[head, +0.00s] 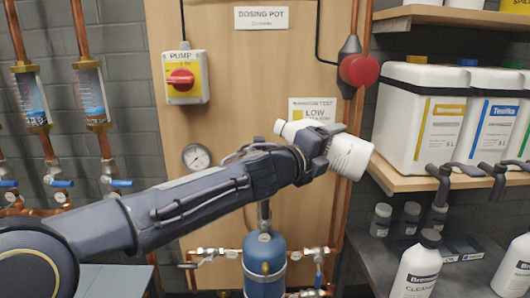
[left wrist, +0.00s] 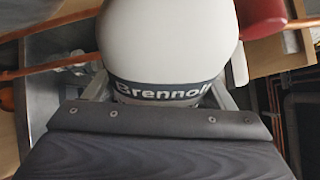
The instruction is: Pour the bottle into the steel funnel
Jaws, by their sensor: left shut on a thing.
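A white bottle (head: 350,157) is in my left gripper (head: 322,148), in front of the wooden panel in the head view. The gripper is shut around its middle. The bottle is strongly tilted, with its narrower end up and to the left and its wide end to the right. In the left wrist view the bottle (left wrist: 170,45) fills the upper middle, with a dark "Brennoll" band between the fingers. I cannot make out the steel funnel; a short metal stem (head: 264,212) rises from the blue vessel (head: 264,260) and passes behind my left forearm. My right gripper is not in view.
A red pump switch (head: 184,78), a gauge (head: 196,157) and a red round device (head: 361,70) are on the panel. White canisters (head: 421,115) stand on the right shelf, with dark taps at its edge. Bottles (head: 417,268) stand on the lower right surface. Copper pipes flank the panel.

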